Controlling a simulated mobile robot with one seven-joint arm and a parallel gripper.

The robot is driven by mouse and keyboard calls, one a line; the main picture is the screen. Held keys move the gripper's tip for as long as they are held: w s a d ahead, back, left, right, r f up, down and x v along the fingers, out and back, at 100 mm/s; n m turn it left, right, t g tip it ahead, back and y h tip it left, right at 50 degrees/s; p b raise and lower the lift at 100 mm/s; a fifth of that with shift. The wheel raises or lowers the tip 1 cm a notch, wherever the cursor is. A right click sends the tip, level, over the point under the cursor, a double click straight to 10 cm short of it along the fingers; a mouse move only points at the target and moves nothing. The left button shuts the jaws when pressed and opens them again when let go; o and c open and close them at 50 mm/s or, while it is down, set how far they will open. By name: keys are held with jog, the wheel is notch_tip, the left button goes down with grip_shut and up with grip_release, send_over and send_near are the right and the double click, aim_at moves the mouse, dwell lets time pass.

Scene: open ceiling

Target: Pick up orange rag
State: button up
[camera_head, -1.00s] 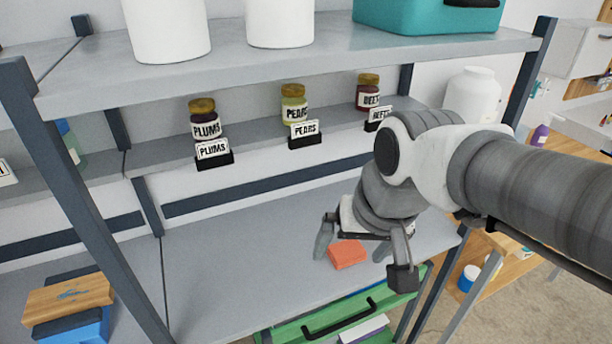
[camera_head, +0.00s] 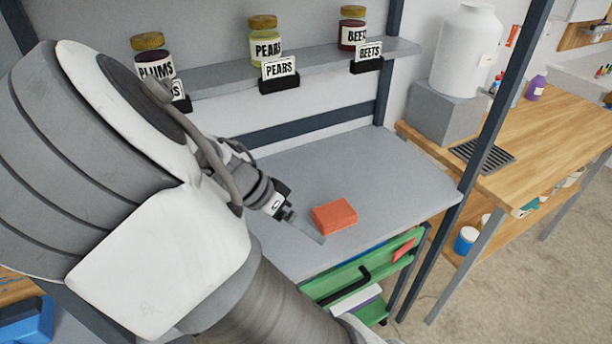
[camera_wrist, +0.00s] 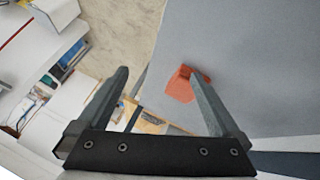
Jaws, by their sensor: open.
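The orange rag (camera_head: 335,215) lies as a folded block on the grey lower shelf (camera_head: 385,165), near its front edge. In the wrist view the rag (camera_wrist: 180,88) is partly behind the right finger, with its left part between the fingers. My gripper (camera_wrist: 157,88) is open and empty in the wrist view. In the head view my gripper (camera_head: 305,228) is just left of the rag, with only one finger clearly seen. I cannot tell whether that finger touches the rag. My arm hides the left part of the shelf.
Jars of plums (camera_head: 152,60), pears (camera_head: 264,42) and beets (camera_head: 352,28) stand on the shelf above with label cards. A dark upright post (camera_head: 478,160) is right of the rag. A green drawer unit (camera_head: 365,275) is below. The shelf behind the rag is clear.

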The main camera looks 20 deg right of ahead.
aim_at(335, 212)
jog(key=w+h, duration=0.1)
jog(key=w+a+f+m+t+h+b, duration=0.1)
jog(key=shift+w+a+h+b, duration=0.2)
jog(key=shift+w+h+b, duration=0.05)
jog(key=shift+h+b, duration=0.05)
jog(key=w+a+r+m+t+h+b, duration=0.2)
jog(key=a+t, duration=0.1)
jog(key=b+x, duration=0.2)
jog(key=x, duration=1.5)
jog(key=shift+s+d, duration=0.15)
jog(key=shift+d, duration=0.2)
jog(key=shift+r, duration=0.1)
jog(key=c, duration=1.1)
